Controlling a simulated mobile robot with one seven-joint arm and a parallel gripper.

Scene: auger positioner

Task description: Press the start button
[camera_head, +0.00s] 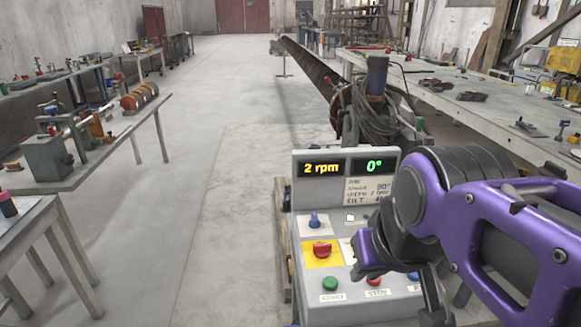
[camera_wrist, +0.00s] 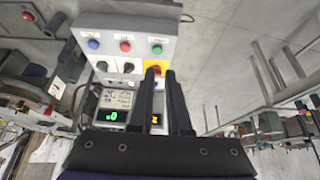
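The control box (camera_head: 302,232) stands ahead, with lit displays reading "2 rpm" and "0°". The green start button (camera_head: 330,284) is at the lower left of its sloped panel, above a START label. In the wrist view the green button (camera_wrist: 157,49) shows uncovered, just beyond my fingertips. My gripper (camera_wrist: 160,71) has a narrow gap between its two dark fingers and nothing visible between them. Its tips overlap the yellow switch plate (camera_wrist: 152,62) in that view. Contact with the panel cannot be told. In the head view my purple arm hides the panel's right side.
A red button (camera_head: 376,281) and a partly hidden blue button (camera_head: 413,276) share the green button's row. Workbenches stand left and right, with open floor left of the box.

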